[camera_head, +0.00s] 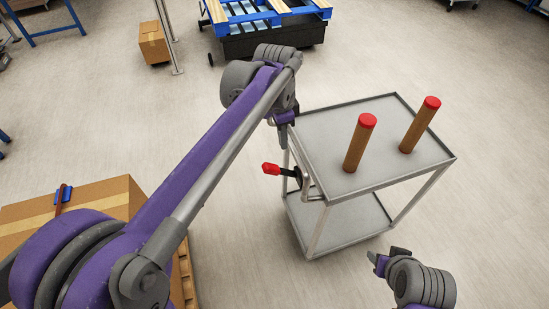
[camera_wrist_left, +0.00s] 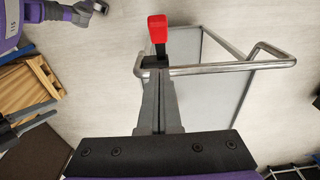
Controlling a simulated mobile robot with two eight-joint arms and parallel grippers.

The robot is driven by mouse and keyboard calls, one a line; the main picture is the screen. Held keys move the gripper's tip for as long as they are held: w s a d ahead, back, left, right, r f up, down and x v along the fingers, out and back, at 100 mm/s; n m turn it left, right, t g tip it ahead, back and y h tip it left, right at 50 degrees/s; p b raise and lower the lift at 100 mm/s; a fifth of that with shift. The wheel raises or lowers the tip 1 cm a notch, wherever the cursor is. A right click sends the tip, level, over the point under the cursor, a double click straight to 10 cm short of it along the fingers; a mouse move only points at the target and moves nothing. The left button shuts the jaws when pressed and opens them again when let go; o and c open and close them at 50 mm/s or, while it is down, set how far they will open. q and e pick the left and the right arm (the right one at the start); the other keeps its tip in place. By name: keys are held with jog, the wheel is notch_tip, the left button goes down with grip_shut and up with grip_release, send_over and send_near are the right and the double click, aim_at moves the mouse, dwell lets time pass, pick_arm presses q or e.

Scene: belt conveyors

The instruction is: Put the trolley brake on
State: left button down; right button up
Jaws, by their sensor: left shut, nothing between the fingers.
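The grey two-shelf trolley (camera_head: 320,133) stands right of centre in the head view. A brake lever with a red grip (camera_head: 271,169) sticks out to the left from its near left side. In the left wrist view the red grip (camera_wrist_left: 158,28) shows just beyond my fingertips, with the trolley's rail (camera_wrist_left: 215,68) beside it. My left gripper (camera_head: 285,131) is shut and empty, above the lever near the trolley's left edge; its closed fingers also show in the left wrist view (camera_wrist_left: 156,72). I cannot tell whether they touch the lever. My right gripper (camera_head: 383,259) is low, in front of the trolley; its opening is unclear.
Two brown tubes with red caps (camera_head: 359,145) (camera_head: 420,125) stand on the trolley's top shelf. A large carton (camera_head: 105,197) on a pallet is at the lower left. A small carton (camera_head: 153,43) and a blue pallet cart (camera_head: 262,25) stand at the back. The floor between is clear.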

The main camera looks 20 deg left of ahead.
aim_at(268, 165)
pick_arm(q)
jog(key=f, duration=0.2)
jog(key=a+f, duration=0.1)
jog(key=f, duration=0.1)
jog(key=s+f, duration=0.1)
jog(key=f, duration=0.1)
jog(key=shift+a+f, duration=0.2)
jog(key=shift+f, duration=0.1)
jog(key=shift+s+a+f, duration=0.1)
jog(key=shift+a+f, duration=0.15)
jog(key=shift+f, duration=0.1)
pick_arm(e)
jog(key=shift+f, duration=0.1)
pick_arm(q)
jog(key=shift+f, duration=0.1)
pick_arm(e)
jog(key=shift+f, duration=0.1)
